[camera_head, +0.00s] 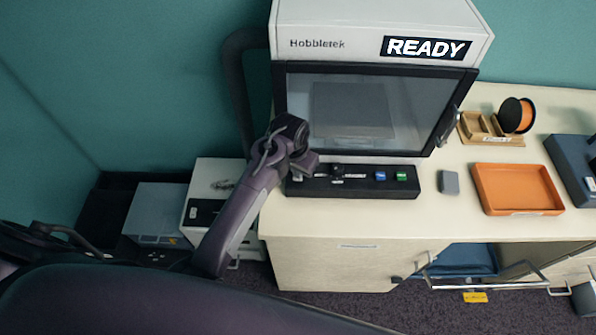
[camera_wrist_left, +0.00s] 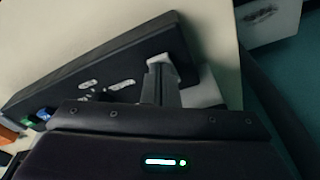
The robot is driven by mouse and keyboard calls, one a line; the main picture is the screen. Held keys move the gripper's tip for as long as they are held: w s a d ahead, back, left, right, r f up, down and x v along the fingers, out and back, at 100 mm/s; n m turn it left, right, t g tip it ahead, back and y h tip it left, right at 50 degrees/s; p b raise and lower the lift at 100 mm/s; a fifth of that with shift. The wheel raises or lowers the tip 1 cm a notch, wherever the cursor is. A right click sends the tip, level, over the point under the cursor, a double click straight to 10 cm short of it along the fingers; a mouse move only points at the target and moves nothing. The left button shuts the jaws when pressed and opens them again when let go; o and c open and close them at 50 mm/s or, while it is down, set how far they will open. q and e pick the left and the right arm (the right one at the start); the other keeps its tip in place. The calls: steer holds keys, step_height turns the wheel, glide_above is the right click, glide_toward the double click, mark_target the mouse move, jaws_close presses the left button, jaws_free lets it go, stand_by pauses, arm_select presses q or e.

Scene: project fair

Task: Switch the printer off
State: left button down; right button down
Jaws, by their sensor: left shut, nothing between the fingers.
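The printer (camera_head: 372,60) stands on the cabinet, with its display (camera_head: 425,48) reading "READY" and its dark-framed door shut. A black control panel (camera_head: 352,187) lies along its front, with blue (camera_head: 381,176) and green (camera_head: 401,176) buttons towards the right. The panel also shows in the left wrist view (camera_wrist_left: 105,72). My left gripper (camera_head: 302,166) is at the panel's left end. In the left wrist view its fingers (camera_wrist_left: 160,82) are together and empty, next to a pale part (camera_wrist_left: 187,75) at that end. The fingers partly hide this part; I cannot tell whether they touch it.
An orange tray (camera_head: 517,188), a small grey block (camera_head: 449,182) and a wooden holder by an orange spool (camera_head: 514,116) are to the right on the worktop. A white box (camera_head: 207,183) and a grey box (camera_head: 160,212) stand low at left.

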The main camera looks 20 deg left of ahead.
arm_select(q)
steer(key=shift+f, duration=0.2)
steer(key=shift+r, duration=0.1)
steer(key=shift+r+p, duration=0.9)
steer(key=shift+r, duration=2.55)
steer(key=shift+s, duration=0.1)
